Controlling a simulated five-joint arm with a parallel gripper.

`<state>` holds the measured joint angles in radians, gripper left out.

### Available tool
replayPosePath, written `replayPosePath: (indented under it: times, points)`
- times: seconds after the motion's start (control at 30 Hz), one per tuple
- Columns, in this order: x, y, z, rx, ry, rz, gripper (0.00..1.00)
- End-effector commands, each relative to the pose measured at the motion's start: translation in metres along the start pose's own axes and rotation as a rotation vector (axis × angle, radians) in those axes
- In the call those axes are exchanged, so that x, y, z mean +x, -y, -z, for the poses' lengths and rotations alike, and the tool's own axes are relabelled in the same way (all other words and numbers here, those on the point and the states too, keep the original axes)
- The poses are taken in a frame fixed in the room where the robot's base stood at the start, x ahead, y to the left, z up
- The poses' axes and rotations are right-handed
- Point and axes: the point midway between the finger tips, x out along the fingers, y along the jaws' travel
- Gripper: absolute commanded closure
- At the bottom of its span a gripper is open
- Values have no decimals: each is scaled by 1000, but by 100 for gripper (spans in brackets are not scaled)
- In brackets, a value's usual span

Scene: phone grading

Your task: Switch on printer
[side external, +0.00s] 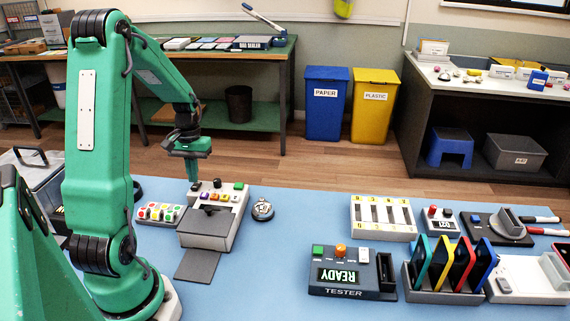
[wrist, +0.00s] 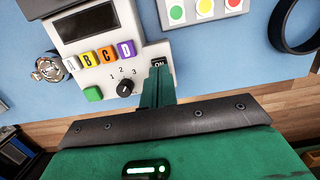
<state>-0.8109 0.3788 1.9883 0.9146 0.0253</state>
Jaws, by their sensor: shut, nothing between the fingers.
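The printer (side external: 222,226) is a light grey box on the blue table, with a dark tray in front. In the wrist view, the printer (wrist: 93,75) shows coloured letter buttons (wrist: 107,54), a black dial (wrist: 125,88) marked 1 2 3, a green button (wrist: 93,94) and a black switch (wrist: 158,63) reading ON. My gripper (side external: 193,178) points down over the printer's back left corner. Its closed green fingers (wrist: 158,72) are empty and their tips are right at the switch, partly covering it. I cannot tell whether they touch it.
A pad with coloured dots (side external: 160,213) lies left of the printer and a round metal bell-like thing (side external: 262,209) right of it. The tester (side external: 352,275), reading READY, and a rack of coloured phones (side external: 450,270) stand further right. The table between is clear.

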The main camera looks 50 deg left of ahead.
Motion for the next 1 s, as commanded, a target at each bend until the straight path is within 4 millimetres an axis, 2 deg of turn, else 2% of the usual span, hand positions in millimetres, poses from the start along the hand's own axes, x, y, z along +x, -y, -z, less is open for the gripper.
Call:
replayPosePath:
  times: [0.2,0.57,0.83,1.0]
  points:
    - [13,0,0,0,0,0,100]
    - [15,0,0,0,0,0,100]
    - [30,0,-9,0,4,0,100]
    - [31,0,-10,0,6,0,100]
